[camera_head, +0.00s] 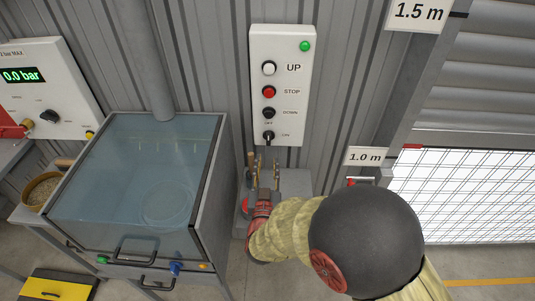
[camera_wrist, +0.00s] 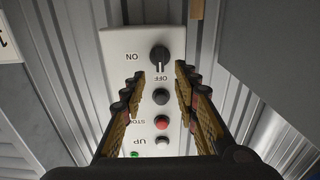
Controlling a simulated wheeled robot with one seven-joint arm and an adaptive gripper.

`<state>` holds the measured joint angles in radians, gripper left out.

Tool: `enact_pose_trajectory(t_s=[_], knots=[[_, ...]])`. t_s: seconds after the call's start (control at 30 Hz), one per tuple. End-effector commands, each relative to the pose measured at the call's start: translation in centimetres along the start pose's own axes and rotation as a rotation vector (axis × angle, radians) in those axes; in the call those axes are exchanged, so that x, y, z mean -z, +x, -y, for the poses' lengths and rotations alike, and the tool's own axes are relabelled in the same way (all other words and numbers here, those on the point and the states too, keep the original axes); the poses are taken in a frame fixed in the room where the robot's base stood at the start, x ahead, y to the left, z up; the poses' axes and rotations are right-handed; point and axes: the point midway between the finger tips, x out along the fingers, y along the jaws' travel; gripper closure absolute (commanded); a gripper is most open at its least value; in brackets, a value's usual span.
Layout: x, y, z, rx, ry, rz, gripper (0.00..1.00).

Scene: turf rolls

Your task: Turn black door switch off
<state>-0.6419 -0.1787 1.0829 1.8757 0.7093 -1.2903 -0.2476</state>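The black door switch (camera_head: 268,136) is a rotary knob at the bottom of the white control panel (camera_head: 282,42), with OFF printed above it and ON to its right. In the wrist view the panel is upside down, and the knob (camera_wrist: 159,54) shows a light mark pointing toward the OFF label. My gripper (camera_head: 263,160) is just below the panel in the head view. In the wrist view its fingers (camera_wrist: 160,73) are apart, with a clear gap between them and nothing held. The fingertips reach near the knob; I cannot tell any contact.
Above the switch are the black DOWN button (camera_head: 268,113), red STOP button (camera_head: 268,91) and white UP button (camera_head: 269,68). A green lamp (camera_head: 305,46) is lit. A glass-topped cabinet (camera_head: 214,190) stands left. A mesh-covered door opening (camera_head: 470,195) is right.

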Motion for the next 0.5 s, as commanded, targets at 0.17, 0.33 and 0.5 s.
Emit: enact_pose_trajectory(t_s=[0.17, 0.33, 0.5], knots=[[0.0, -1.9, 0.1, 0.002, 0.000, 0.001, 0.70], [0.0, -2.4, 0.0, 0.000, -0.001, 0.000, 0.70], [0.0, -2.3, 0.0, 0.000, -0.001, 0.000, 0.70]])
